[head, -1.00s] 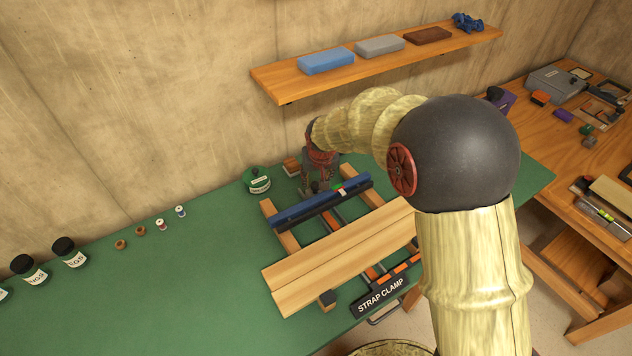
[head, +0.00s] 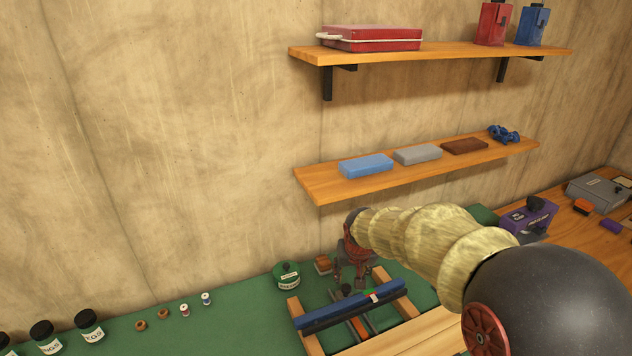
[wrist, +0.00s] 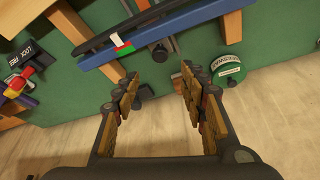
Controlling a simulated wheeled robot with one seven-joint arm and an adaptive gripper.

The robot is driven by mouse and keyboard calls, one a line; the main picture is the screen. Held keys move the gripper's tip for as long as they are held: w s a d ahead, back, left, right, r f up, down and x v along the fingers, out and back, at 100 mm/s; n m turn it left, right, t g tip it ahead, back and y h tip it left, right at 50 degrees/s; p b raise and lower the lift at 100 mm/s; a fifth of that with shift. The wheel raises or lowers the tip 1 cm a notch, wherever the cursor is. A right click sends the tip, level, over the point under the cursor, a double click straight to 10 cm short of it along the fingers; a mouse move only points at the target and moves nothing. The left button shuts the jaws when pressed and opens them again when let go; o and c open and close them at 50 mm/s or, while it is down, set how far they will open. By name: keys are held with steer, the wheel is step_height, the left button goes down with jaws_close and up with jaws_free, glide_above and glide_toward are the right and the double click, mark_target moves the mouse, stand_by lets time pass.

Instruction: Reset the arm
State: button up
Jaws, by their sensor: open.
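My gripper (wrist: 158,95) is open in the wrist view, its two fingers apart with nothing between them. In the head view my gripper (head: 357,262) is small and partly hidden behind my arm, above the far edge of the green bench. A strap clamp frame with a blue bar (head: 350,305) and wooden rails lies on the bench in front of it. The blue bar also shows at the top of the wrist view (wrist: 190,22). A green round tin (head: 287,275) stands to the left of the gripper, apart from it.
A lower shelf (head: 320,186) with blue, grey and brown blocks is on the wall above the gripper. A higher shelf (head: 445,62) holds a red case and two cans. Dark jars (head: 89,326) and small spools stand at left. A purple box (head: 530,222) is at right.

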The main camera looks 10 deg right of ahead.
steer(key=s+f+n+g, duration=0.1)
steer(key=s+g, duration=0.1)
steer(key=s, duration=0.8)
steer(key=s+d+r+t, duration=0.1)
steer(key=s+r, duration=0.6)
steer(key=s, duration=0.4)
steer(key=s+d+r+t, duration=0.2)
steer(key=s+r, duration=0.6)
steer(key=s, duration=0.3)
steer(key=shift+s, duration=0.2)
